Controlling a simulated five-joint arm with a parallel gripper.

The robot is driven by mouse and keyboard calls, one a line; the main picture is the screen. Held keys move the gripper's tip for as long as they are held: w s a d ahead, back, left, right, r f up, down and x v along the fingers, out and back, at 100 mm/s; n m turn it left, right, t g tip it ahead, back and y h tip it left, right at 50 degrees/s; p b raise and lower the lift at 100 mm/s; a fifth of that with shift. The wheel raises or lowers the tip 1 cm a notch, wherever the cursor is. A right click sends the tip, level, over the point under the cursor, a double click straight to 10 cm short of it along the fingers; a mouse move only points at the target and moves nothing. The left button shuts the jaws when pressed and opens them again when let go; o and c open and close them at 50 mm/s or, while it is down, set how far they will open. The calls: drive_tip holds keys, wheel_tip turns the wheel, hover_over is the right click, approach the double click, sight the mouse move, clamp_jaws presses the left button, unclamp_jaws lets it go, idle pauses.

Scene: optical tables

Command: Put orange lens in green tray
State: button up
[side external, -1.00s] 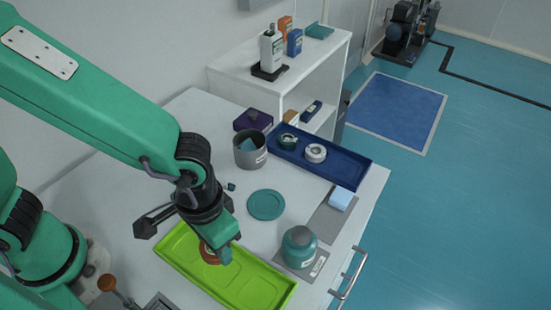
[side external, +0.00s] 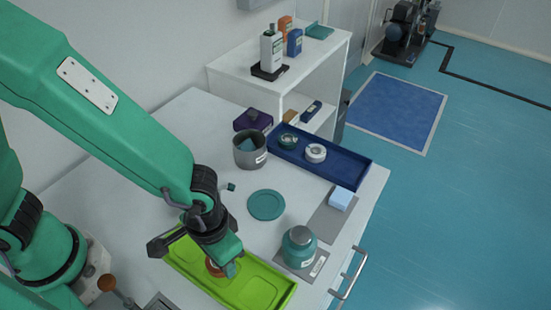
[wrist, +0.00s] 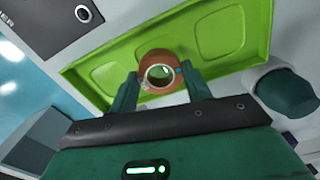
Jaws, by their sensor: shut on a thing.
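In the side view the lens (side external: 214,266) shows partly behind a finger of my gripper (side external: 223,270). The green tray (side external: 258,285) is a bright lime rectangle with shallow recesses. The lens is over the tray's area; I cannot tell whether it touches the tray floor. The tray also shows behind the lens in the wrist view (wrist: 220,35).
A blue tray (side external: 345,172) holds two ring-shaped parts. A light blue block (side external: 340,198) lies on a grey mat.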

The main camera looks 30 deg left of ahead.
drive_tip(key=shift+f, duration=1.15)
drive_tip(key=shift+f, duration=0.1)
drive_tip(key=o, duration=1)
wheel_tip(320, 180, up, 12)
drive_tip(key=shift+r, duration=0.15)
